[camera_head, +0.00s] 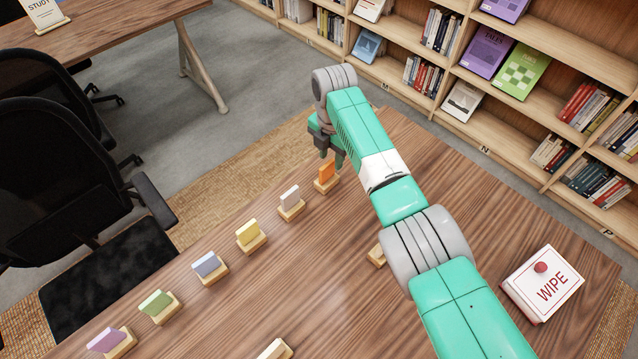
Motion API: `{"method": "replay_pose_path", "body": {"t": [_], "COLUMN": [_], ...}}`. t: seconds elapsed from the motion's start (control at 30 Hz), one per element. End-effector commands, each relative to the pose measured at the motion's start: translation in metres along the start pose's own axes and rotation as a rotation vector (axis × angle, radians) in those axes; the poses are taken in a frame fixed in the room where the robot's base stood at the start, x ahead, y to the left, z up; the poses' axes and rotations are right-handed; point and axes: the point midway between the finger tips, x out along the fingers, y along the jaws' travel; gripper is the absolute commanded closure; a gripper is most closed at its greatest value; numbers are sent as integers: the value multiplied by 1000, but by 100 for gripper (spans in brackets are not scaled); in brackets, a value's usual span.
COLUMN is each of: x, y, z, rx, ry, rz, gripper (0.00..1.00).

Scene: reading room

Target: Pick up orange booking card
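The orange booking card (327,171) stands in a small wooden holder (328,186) near the far edge of the table. It is the last in a row of card holders. My gripper (332,158) is just above and around the top of the orange card, with its fingers pointing down. The fingers look apart, one at each side of the card's top. I cannot tell whether they touch the card. My arm hides part of the gripper.
White (290,196), yellow (248,232), blue-grey (207,264), green (155,303) and purple (106,341) cards stand in holders along the table (330,290). A WIPE box (543,284) sits at right. Black chairs (60,180) stand left; bookshelves line the back.

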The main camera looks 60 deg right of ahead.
Motion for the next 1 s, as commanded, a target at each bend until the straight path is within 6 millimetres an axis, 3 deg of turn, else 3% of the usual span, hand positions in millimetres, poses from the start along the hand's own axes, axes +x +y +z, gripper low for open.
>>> {"method": "replay_pose_path", "body": {"t": [0.17, 0.43, 0.63, 0.67, 0.83, 1.0], "x": [9, 54, 53, 53, 53, 53], "y": [1, 1, 2, 2, 2, 2], "z": [-2, -8, -8, -8, -8, -8], "rx": [0, 1, 0, 0, 0, 1], "ry": [-1, -1, -2, -2, -2, -2], "rz": [1, 0, 3, 3, 2, 3], "gripper": [64, 64, 64, 66, 99, 100]}}
